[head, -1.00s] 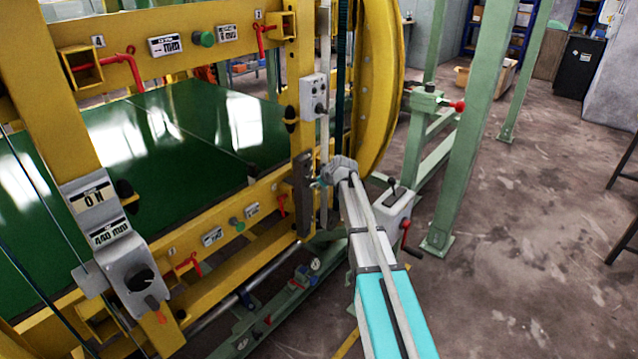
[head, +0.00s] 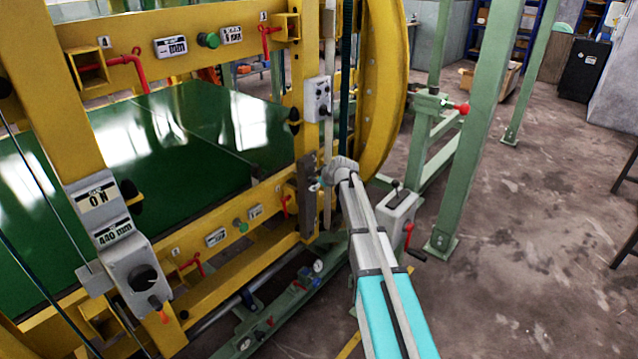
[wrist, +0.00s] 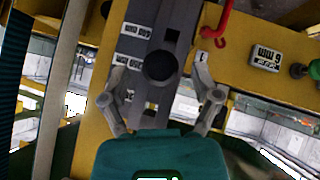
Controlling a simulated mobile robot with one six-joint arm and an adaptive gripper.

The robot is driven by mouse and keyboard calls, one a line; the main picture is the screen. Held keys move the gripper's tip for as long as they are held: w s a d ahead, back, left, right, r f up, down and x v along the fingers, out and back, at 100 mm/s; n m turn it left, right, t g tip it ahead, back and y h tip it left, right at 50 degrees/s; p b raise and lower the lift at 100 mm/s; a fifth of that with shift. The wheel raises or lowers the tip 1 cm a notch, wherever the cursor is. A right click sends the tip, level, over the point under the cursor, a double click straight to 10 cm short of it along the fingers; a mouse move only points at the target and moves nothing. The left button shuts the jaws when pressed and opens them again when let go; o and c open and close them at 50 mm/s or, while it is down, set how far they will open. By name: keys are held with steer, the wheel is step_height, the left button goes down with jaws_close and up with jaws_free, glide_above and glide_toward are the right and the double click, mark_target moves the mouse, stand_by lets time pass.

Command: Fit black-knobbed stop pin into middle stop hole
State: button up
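The round black knob (wrist: 160,67) of the stop pin shows in the wrist view against a dark grey slotted plate (wrist: 180,14). My gripper (wrist: 158,66) is open, with one finger on each side of the knob and a gap to both. In the head view my gripper (head: 340,171) is beside the dark plate (head: 307,188), and the knob cannot be made out.
The plate is on a yellow frame (head: 297,90) with white size labels (wrist: 137,30). A red hook handle (wrist: 222,22) is close to the right finger. A big yellow ring (head: 385,100), a green post (head: 470,150) and a grey lever box (head: 400,207) stand near my arm.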

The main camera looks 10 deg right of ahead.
steer(key=shift+s+d, duration=0.1)
stand_by(0.3)
steer(key=s+d, duration=0.9)
steer(key=s, duration=0.2)
steer(key=shift+s+f+b, duration=0.3)
steer(key=shift+f+b, duration=0.05)
steer(key=shift+b, duration=0.05)
stand_by(1.2)
steer(key=s+a+m+g+h+p, duration=0.1)
steer(key=s+a+m+g+p, duration=0.2)
steer(key=s, duration=1)
steer(key=s+a+m+g+h+p, duration=0.2)
steer(key=s+a+m+g, duration=0.4)
steer(key=s, duration=0.8)
steer(key=a, duration=0.3)
steer(key=shift+a+f+p, duration=0.15)
steer(key=shift+a+p, duration=0.2)
steer(key=shift+p, duration=0.05)
